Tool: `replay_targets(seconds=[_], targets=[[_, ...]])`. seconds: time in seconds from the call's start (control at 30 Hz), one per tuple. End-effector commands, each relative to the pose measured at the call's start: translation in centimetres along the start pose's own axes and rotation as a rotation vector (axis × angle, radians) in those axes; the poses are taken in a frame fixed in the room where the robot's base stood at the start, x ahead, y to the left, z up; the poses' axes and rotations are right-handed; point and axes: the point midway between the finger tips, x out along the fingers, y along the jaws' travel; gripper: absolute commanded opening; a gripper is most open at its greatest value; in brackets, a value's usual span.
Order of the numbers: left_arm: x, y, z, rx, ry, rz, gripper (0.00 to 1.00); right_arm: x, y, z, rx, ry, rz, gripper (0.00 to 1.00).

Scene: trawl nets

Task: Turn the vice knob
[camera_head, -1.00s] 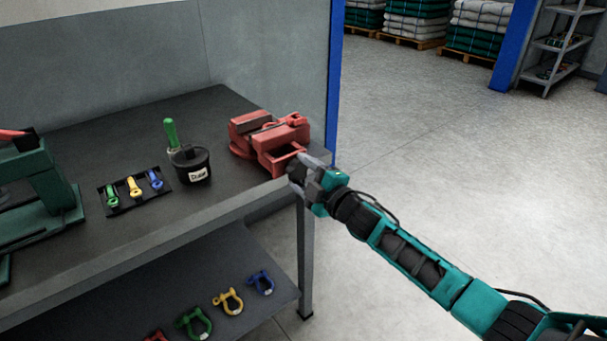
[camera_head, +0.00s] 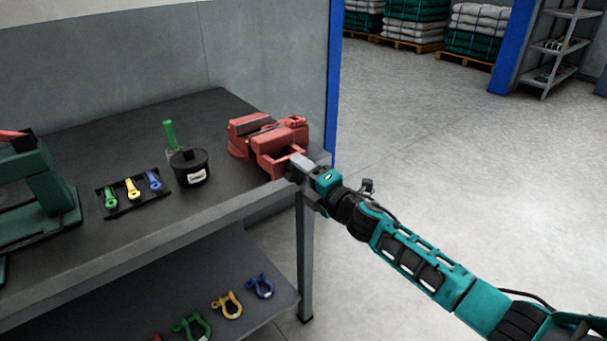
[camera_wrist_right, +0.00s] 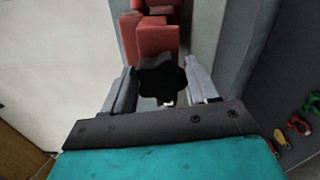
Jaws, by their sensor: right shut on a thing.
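The red vice (camera_head: 268,140) sits at the right end of the dark workbench; it also shows at the top of the right wrist view (camera_wrist_right: 155,38). The vice knob (camera_wrist_right: 161,80) is black and lobed and lies between the fingers in the wrist view. My right gripper (camera_head: 297,170) is at the front of the vice, just off the bench's corner, and is shut on the knob; its two grey fingers show on either side of the knob in the wrist view (camera_wrist_right: 163,90). In the head view the gripper hides the knob. My left gripper is not in view.
A green device (camera_head: 50,185) is at left. Coloured shackles lie on the lower shelf (camera_head: 150,290). Floor to the right is clear.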

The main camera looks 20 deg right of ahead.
Motion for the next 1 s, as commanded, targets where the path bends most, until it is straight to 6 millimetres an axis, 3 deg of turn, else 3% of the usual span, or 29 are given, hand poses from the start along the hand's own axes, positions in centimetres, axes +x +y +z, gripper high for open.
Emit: replay_targets(seconds=[0.37, 0.4, 0.6, 1.0], targets=[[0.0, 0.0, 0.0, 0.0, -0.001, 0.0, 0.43, 0.2, 0.7, 0.3, -0.004, -0.006, 0.01, 0.28], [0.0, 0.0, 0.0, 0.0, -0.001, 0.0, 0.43, 0.3, 0.7, 0.3, -0.003, -0.006, 0.01, 0.62], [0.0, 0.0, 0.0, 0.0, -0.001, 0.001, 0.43, 0.2, 0.6, 0.2, -0.003, -0.005, 0.01, 0.82], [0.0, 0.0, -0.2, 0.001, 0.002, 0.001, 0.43, -0.8, 0.2, 0.1, -0.002, -0.003, 0.003, 0.83]])
